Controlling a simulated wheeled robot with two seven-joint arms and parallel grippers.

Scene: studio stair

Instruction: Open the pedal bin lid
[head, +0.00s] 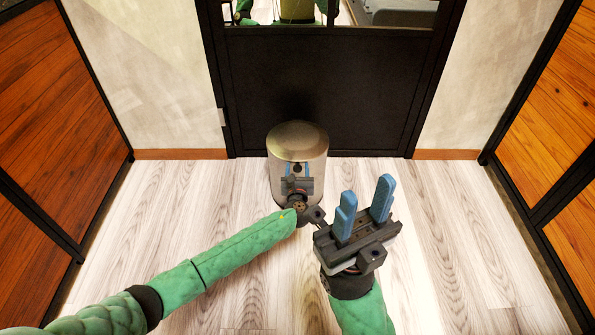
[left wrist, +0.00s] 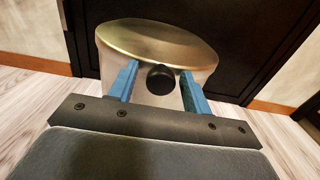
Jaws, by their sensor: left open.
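The pedal bin (head: 298,142) is a shiny metal cylinder with a domed, brass-tinted lid, upright on the floor in front of the dark door. Its lid (left wrist: 160,38) sits flat and closed in the left wrist view. My left gripper (head: 297,168) is in front of the bin body, below the lid, with its blue fingers apart. In the left wrist view a round black knob-like part (left wrist: 160,79) shows between the fingers; I cannot tell if they touch it. The bin's foot and pedal are hidden behind my left gripper. My right gripper (head: 363,207) is open and empty, right of the bin and nearer me.
A dark door (head: 330,90) with a glass upper part stands behind the bin. Pale walls flank it, and wooden panels (head: 50,110) line both sides. The pale plank floor (head: 460,235) is clear to the left and right of my arms.

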